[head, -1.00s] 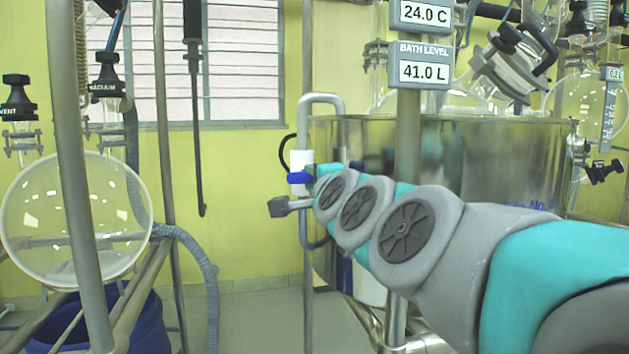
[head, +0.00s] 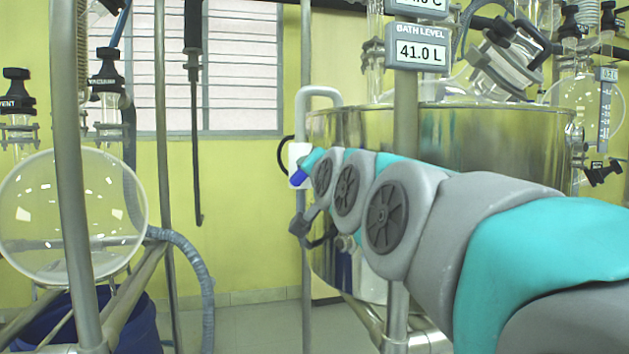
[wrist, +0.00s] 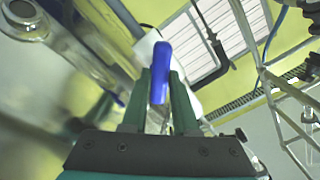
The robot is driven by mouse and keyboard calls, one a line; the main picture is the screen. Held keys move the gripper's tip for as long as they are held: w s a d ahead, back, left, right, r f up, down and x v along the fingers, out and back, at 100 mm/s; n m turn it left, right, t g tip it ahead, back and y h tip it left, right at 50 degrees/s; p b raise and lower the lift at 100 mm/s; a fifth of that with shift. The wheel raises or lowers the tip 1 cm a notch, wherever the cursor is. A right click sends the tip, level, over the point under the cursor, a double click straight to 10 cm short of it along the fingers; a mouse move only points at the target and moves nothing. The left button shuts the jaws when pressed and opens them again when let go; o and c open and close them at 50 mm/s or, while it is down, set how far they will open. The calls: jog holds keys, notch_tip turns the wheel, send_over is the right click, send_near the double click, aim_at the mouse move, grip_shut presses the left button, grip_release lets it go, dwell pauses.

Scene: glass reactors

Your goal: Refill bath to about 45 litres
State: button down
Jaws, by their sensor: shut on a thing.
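The bath (head: 490,135) is a large shiny metal vessel right of centre in the head view. The bath level display (head: 418,52) on the post in front of it reads 41.0 L. A grey pipe (head: 318,92) bends over at the bath's left rim. A blue handle (head: 299,177) sits by a white part (head: 297,154) beside this pipe, tilted in the head view. My gripper (wrist: 160,85) is shut on the blue handle (wrist: 160,72), which stands between its green fingers in the wrist view. My arm hides part of the bath's front.
A round glass flask (head: 70,215) hangs in a metal frame at the left, above a blue bin (head: 135,325). A grey corrugated hose (head: 195,265) runs down beside it. More glassware (head: 505,60) is over the bath. Floor between frame and bath looks clear.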

jog(key=shift+f+n+b, duration=0.1)
jog(key=shift+n+b, duration=0.5)
jog(key=shift+n, duration=0.6)
jog(key=c, duration=0.7)
grip_release()
jog(key=shift+v, duration=3.9)
